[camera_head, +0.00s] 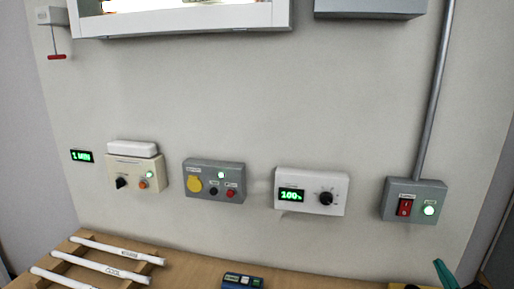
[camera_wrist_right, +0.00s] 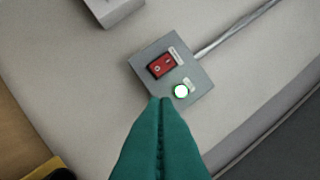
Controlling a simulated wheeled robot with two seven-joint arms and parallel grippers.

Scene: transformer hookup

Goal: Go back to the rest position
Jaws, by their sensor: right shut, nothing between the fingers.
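My right gripper (camera_head: 443,268) shows as a teal fingertip at the lower right of the head view, below the grey switch box (camera_head: 415,200). In the right wrist view my right gripper (camera_wrist_right: 160,102) is shut and empty, its two teal fingers pressed together. Its tips overlap the lower edge of the switch box (camera_wrist_right: 196,75) in that picture; I cannot tell whether they touch. The box has a red rocker switch (camera_head: 405,207) and a lit green lamp (camera_head: 429,210). My left gripper is in neither view.
On the wall are a white box reading 100% (camera_head: 312,191), a grey box with a yellow button (camera_head: 214,180) and a beige box (camera_head: 136,174). A wooden rack with white rods (camera_head: 92,266) and a small blue device (camera_head: 242,281) are on the table. A conduit (camera_head: 436,90) runs upward.

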